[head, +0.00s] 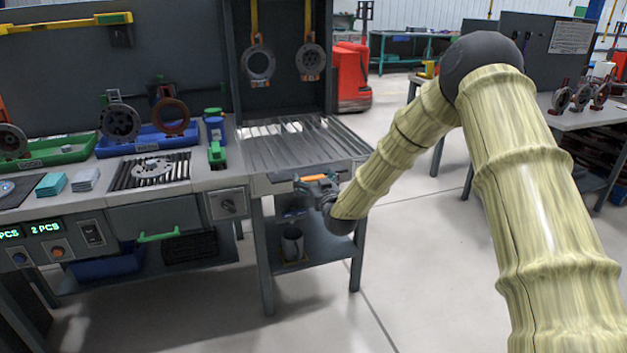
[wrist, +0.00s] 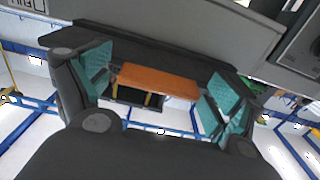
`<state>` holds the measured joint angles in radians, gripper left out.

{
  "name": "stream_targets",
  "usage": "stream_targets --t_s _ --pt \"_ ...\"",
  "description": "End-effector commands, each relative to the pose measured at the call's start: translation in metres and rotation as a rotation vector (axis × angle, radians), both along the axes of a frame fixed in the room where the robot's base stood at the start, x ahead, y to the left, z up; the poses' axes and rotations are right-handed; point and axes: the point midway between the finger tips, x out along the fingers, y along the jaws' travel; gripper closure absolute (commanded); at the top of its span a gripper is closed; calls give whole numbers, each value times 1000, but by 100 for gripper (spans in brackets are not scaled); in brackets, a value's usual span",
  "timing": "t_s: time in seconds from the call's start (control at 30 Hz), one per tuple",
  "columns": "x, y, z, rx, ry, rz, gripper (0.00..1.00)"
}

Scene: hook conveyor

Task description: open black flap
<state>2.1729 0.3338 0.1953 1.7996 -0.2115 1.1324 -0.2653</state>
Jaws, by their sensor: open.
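An orange handle bar (wrist: 160,80) lies between my gripper's teal finger pads in the wrist view. My gripper (wrist: 155,88) is open, with one pad near each end of the bar; I cannot tell whether they touch it. A dark strip (wrist: 170,45), perhaps the black flap, runs behind the bar. In the head view, the orange bar (head: 314,177) shows at the front edge of the slatted bench, by my gripper (head: 300,196). The flap's outline is not clear there.
The slatted bench top (head: 300,148) is bare, with hanging discs (head: 258,63) above it. The floor (head: 420,235) to the right is clear.

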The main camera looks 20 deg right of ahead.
Motion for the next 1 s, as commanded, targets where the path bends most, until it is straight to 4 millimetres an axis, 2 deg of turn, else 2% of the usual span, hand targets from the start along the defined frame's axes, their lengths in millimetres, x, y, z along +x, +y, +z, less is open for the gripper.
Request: stream_targets --t_s 0.3,0.6,0.67,0.87,1.0 --pt "2 0 0 0 0 0 7" --pt "2 0 1 0 -1 0 62" --pt "3 1 1 0 -2 0 71" --pt "4 0 4 0 -6 0 72" --pt "2 -10 8 0 3 -11 72"
